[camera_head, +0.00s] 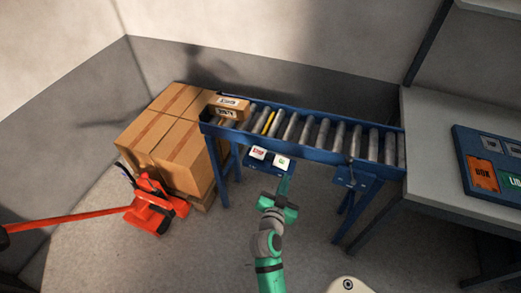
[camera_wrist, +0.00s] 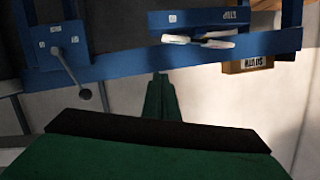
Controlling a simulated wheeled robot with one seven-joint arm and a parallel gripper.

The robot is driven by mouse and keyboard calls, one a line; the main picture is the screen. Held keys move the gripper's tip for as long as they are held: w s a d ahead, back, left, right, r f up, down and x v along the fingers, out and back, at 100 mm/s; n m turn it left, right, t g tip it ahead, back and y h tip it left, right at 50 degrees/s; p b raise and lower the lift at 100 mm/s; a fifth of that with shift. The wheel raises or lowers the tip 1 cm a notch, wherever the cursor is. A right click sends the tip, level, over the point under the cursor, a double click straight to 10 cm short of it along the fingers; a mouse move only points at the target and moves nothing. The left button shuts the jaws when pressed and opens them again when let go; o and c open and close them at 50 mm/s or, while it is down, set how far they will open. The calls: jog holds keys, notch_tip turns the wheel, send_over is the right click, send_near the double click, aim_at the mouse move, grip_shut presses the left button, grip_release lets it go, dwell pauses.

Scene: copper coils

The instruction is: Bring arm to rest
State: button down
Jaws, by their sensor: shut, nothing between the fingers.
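My gripper (camera_head: 286,181) reaches up from the bottom of the head view, in front of the blue roller conveyor (camera_head: 302,137). Its fingertips are together, with nothing seen between them. They point towards the small panel (camera_head: 270,167) with a red and a green label under the conveyor's front rail. In the wrist view the green fingers (camera_wrist: 160,82) also show together, below the blue conveyor frame (camera_wrist: 190,52) in the picture. I cannot tell whether the tips touch the panel or frame.
A small carton (camera_head: 229,106) sits on the conveyor's left end. Stacked cartons (camera_head: 176,128) on a pallet and a red pallet jack (camera_head: 152,205) stand to the left. A bench (camera_head: 430,130) with a blue board (camera_head: 490,160) is at right. Floor shows between.

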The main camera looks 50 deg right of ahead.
jog(key=shift+a, duration=0.1)
jog(key=s+a+f+n+t+y, duration=0.1)
jog(key=a+f+n+t+y, duration=0.15)
jog(key=a, duration=0.55)
jog(key=s+a+f+n+t+y, duration=0.15)
jog(key=a+n, duration=0.25)
jog(key=a, duration=0.5)
jog(key=a+f+n+t+y, duration=0.1)
jog(key=a+n+t+y, duration=0.15)
jog(key=a, duration=0.55)
jog(key=s+a+r+n+t+y, duration=0.1)
jog(key=s+a+r+n+y, duration=0.2)
jog(key=s+a, duration=0.4)
jog(key=s+a+r+n+t+y, duration=0.1)
jog(key=s+a+r+n+y, duration=0.2)
jog(key=a, duration=0.8)
jog(key=s+r+y, duration=0.1)
jog(key=s+r, duration=0.1)
jog(key=s, duration=0.1)
jog(key=shift+s+a+r+n, duration=0.25)
jog(key=shift+s+a+n, duration=0.05)
jog(key=shift+s, duration=0.1)
